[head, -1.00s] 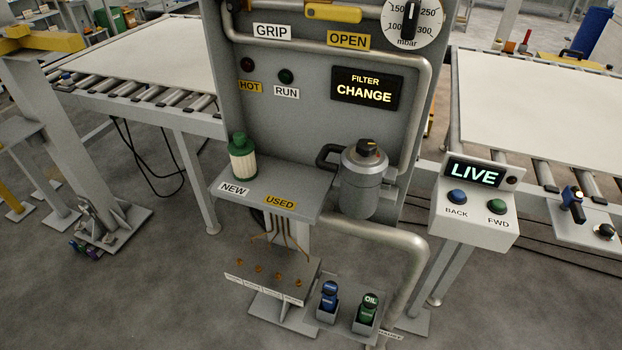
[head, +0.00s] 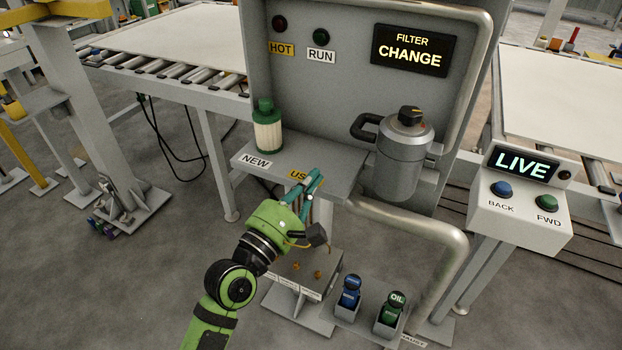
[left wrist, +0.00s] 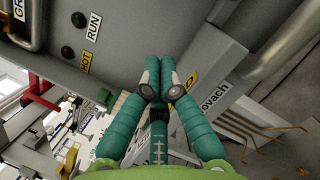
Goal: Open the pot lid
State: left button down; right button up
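The pot is a grey metal canister (head: 401,165) fixed to the front of the grey panel. Its lid (head: 404,131) sits on top, with a black knob bearing a yellow mark and a small red spot beside it. A black loop handle (head: 364,127) sticks out to the left of the lid. My left gripper (head: 315,176) is in front of the shelf, below and left of the pot, and apart from it. In the left wrist view its teal fingers (left wrist: 160,75) meet at the tips with nothing between them. My right gripper is not in view.
A shelf (head: 330,168) with NEW and USED labels holds a green-capped white filter (head: 267,126). A thick pipe (head: 440,228) bends below the pot. A LIVE control box (head: 520,200) stands right. Blue (head: 349,292) and green OIL bottles (head: 391,308) stand low in front.

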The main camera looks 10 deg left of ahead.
pick_arm(q)
jog(key=x, duration=0.7)
jog(key=shift+w+d+r+p, duration=0.1)
jog(key=shift+w+d+p, duration=0.05)
jog(key=shift+w+p, duration=0.2)
jog(key=shift+s+d+r+p, duration=0.25)
jog(key=shift+d+r+p, duration=0.1)
jog(key=shift+r+p, duration=0.15)
jog(key=shift+s+d+r+p, duration=0.2)
jog(key=shift+d+r+p, duration=0.15)
jog(key=shift+r, duration=0.25)
jog(key=shift+s+d+r, duration=0.25)
jog(key=shift+d+r, duration=0.05)
jog(key=shift+r, duration=0.15)
jog(key=shift+w+f, duration=0.1)
